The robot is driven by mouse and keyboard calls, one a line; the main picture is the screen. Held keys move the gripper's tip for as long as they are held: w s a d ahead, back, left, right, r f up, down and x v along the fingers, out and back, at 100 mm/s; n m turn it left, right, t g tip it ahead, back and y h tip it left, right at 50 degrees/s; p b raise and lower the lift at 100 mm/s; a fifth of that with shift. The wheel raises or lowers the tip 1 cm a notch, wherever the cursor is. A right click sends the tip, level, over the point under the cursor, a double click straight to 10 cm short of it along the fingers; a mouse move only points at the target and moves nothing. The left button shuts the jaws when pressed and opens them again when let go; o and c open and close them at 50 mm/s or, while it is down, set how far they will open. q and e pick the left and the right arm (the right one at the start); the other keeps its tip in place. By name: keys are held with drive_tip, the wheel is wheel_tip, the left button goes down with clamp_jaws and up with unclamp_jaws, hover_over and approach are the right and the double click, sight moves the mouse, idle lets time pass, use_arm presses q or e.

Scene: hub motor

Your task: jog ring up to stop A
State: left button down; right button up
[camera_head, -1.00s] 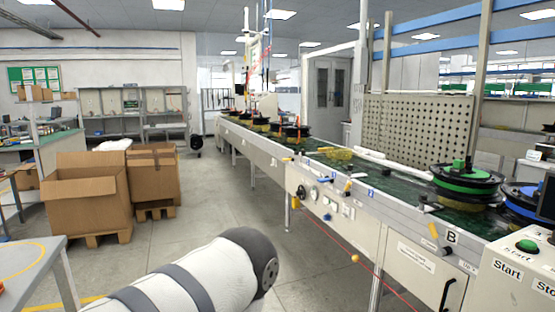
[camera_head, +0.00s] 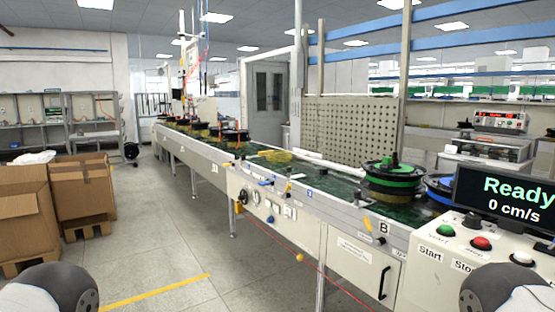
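A ring-shaped part with a green top and black rims (camera_head: 393,178) sits on the green conveyor belt (camera_head: 335,187), at the right near the label B (camera_head: 384,227). A second part with a blue ring (camera_head: 440,187) is behind the display, partly hidden. Several black and yellow parts (camera_head: 200,130) stand farther up the belt. I cannot read a label A. The control panel has a green Start button (camera_head: 445,230) and a red Stop button (camera_head: 481,243); its display (camera_head: 510,200) reads "Ready" and "0 cm/s". Only rounded links of my arms show at the bottom corners; neither gripper is in view.
Cardboard boxes on pallets (camera_head: 83,190) stand at the left. The conveyor's front panel (camera_head: 270,205) carries knobs and small levers. A perforated board (camera_head: 350,135) stands behind the belt. Grey floor with a yellow line (camera_head: 155,292) is clear between boxes and conveyor.

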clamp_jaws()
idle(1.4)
